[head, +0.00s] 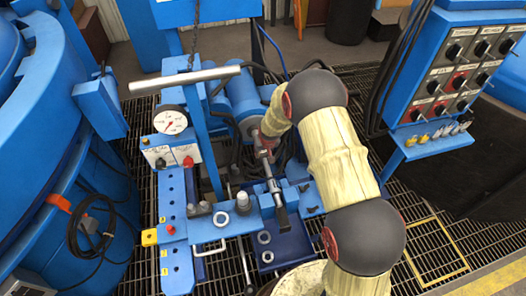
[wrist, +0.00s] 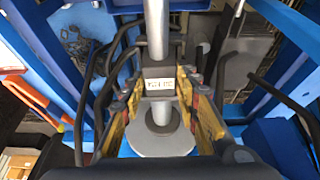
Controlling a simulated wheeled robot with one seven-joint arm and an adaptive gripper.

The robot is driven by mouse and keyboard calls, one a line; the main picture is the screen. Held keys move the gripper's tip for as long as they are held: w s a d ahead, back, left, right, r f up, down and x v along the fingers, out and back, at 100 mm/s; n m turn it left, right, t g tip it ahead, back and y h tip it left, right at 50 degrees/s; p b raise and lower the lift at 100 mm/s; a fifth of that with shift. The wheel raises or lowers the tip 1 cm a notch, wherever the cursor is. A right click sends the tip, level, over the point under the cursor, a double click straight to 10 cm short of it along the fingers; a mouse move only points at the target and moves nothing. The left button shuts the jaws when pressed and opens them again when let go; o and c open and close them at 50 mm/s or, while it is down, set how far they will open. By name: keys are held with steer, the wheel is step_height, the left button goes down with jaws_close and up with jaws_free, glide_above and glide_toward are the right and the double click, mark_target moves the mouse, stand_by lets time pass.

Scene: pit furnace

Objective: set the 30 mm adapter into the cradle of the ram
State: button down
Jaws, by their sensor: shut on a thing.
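My gripper (wrist: 158,98) has its yellow-padded fingers on both sides of a dark grey piece, which I take to be the 30 mm adapter (wrist: 162,141). It has a round disc facing the camera, and a small white label, too blurred to read, shows between the fingertips. Beyond it, in line, runs a bright steel rod (wrist: 157,38), apparently the ram. Whether adapter and cradle touch is hidden. In the head view my wrist reaches over the blue press, where a silver rod (head: 271,182) ends in a dark block; my fingers are mostly hidden there.
A steel bar (head: 185,77) crosses above the press, near the gauge (head: 170,120). Grey stub parts (head: 242,201) stand on the blue bench, with ring washers (head: 264,237) in front. A control panel (head: 452,75) stands right, and a blue furnace body (head: 45,100) left. Hoses run close behind.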

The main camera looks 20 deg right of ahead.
steer(key=c, duration=1.6)
jaws_free()
steer(key=shift+r, duration=0.15)
steer(key=shift+c, duration=0.2)
steer(key=o, duration=0.4)
steer(key=shift+s+f, duration=0.15)
steer(key=shift+f, duration=0.1)
steer(key=shift+r, duration=0.4)
steer(key=v, duration=1.1)
steer(key=shift+r, duration=0.15)
steer(key=shift+s, duration=0.1)
